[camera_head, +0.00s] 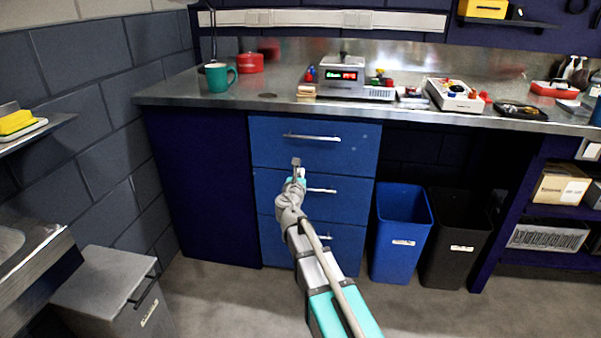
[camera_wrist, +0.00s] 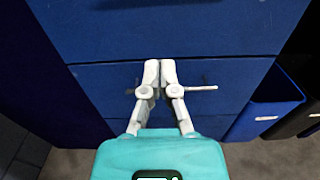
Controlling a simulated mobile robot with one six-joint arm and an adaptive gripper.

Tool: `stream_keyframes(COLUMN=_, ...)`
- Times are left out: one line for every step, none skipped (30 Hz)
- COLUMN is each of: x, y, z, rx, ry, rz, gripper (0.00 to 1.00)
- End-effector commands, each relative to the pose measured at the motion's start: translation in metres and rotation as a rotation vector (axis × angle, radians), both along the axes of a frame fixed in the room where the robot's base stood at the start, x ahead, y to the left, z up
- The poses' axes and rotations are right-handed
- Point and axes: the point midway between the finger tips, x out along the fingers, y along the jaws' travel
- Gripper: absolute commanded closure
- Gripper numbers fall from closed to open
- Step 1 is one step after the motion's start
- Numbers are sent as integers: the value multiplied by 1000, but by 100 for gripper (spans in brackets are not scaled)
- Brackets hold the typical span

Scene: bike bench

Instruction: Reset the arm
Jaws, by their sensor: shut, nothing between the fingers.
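My arm reaches forward from the lower middle of the head view toward the blue drawer unit (camera_head: 275,140). My gripper (camera_head: 296,163) is in front of the drawers, between the top handle (camera_head: 312,137) and the middle handle (camera_head: 322,190). In the wrist view my gripper (camera_wrist: 160,64) is shut, its two pale fingertips together with nothing between them. A drawer handle (camera_wrist: 202,88) shows partly behind the fingers. I cannot tell whether the fingers touch the drawer front. All drawers look closed.
A steel worktop (camera_head: 180,91) carries a green mug (camera_head: 217,77), a red pot (camera_head: 250,62) and a grey device (camera_head: 345,78). A blue bin (camera_head: 402,235) and a dark bin (camera_head: 456,238) stand right of the drawers. A grey lidded bin (camera_head: 105,290) stands lower left.

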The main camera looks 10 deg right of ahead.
Motion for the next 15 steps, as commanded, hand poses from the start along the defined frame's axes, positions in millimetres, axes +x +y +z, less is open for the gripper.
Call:
stream_keyframes(x=0, y=0, z=0, rx=0, ry=0, rz=0, gripper=100)
stream_keyframes(x=0, y=0, z=0, rx=0, ry=0, rz=0, gripper=100)
stream_keyframes(x=0, y=0, z=0, rx=0, ry=0, rz=0, gripper=100)
stream_keyframes(x=0, y=0, z=0, rx=0, ry=0, rz=0, gripper=100)
stream_keyframes(x=0, y=0, z=0, rx=0, ry=0, rz=0, gripper=100)
stream_keyframes(x=0, y=0, z=0, rx=1, ry=0, rz=-1, gripper=100)
stream_keyframes(x=0, y=-1, z=0, rx=6, ry=-1, rz=-3, gripper=100)
stream_keyframes(x=-1, y=-2, z=-1, rx=13, ry=-1, rz=-6, gripper=100)
stream_keyframes(x=-2, y=-4, z=-1, rx=28, ry=-2, rz=-12, gripper=100)
stream_keyframes(x=-3, y=-6, z=-2, rx=43, ry=-3, rz=-18, gripper=100)
stream_keyframes(x=-5, y=-8, z=-3, rx=63, ry=-5, rz=-27, gripper=100)
stream_keyframes(x=-8, y=-12, z=-5, rx=97, ry=-8, rz=-43, gripper=100)
stream_keyframes(x=-10, y=-16, z=-6, rx=128, ry=-10, rz=-56, gripper=100)
stream_keyframes(x=-13, y=-20, z=-8, rx=165, ry=-13, rz=-73, gripper=100)
stream_keyframes(x=-18, y=-26, z=-11, rx=222, ry=-18, rz=-97, gripper=100)
